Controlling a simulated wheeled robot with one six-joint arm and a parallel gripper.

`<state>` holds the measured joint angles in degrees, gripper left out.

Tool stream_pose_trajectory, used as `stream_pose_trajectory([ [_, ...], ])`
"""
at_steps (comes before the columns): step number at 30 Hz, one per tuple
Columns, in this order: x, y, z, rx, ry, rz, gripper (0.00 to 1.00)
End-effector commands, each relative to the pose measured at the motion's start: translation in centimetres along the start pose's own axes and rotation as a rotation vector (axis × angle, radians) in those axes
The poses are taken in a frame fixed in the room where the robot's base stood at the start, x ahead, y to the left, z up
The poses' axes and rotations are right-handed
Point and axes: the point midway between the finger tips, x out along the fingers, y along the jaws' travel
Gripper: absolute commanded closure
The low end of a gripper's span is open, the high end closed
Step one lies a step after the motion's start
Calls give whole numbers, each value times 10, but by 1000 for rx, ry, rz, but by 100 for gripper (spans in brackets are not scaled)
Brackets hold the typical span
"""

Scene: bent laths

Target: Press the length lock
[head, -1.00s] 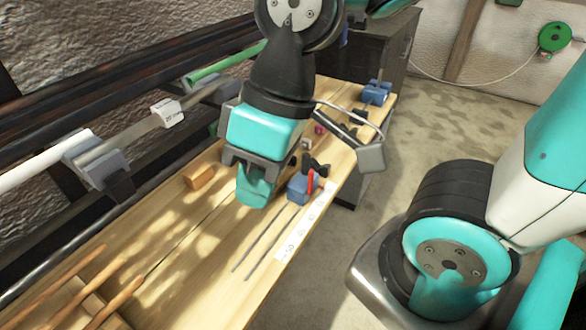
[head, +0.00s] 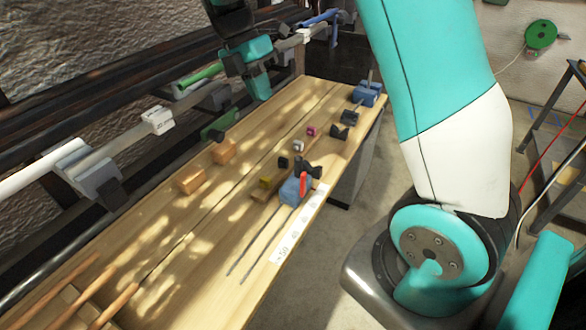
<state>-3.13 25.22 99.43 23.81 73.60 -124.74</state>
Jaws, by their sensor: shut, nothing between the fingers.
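A blue block (head: 291,191) with an upright red lever (head: 303,185) and black knob sits near the bench's right edge; I take this to be the length lock. A white numbered scale strip (head: 284,246) lies next to it, and two thin dark rods (head: 254,242) run from it toward the front. My gripper (head: 262,90), teal and pointing down, is shut and empty. It appears over the far back of the bench, well away from the blue block. Its exact height is hard to tell.
Wooden blocks (head: 191,180), small coloured cubes and black clamps (head: 339,131) stand on the wooden bench (head: 190,240). A second blue fixture (head: 367,94) is at the far end. Rails with a white tagged slider (head: 158,120) run along the left wall.

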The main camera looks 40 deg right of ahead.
Motion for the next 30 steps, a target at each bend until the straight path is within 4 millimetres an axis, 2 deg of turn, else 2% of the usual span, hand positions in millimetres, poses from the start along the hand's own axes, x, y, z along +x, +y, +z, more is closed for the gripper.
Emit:
stream_pose_trajectory([
  [5, 0, 4, 4, -66, 12, -22, 100],
  [17, 3, 4, 4, -71, 12, -23, 100],
  [23, 31, 3, 4, -70, 14, -25, 100],
  [30, 82, 1, 3, -71, 14, -27, 100],
])
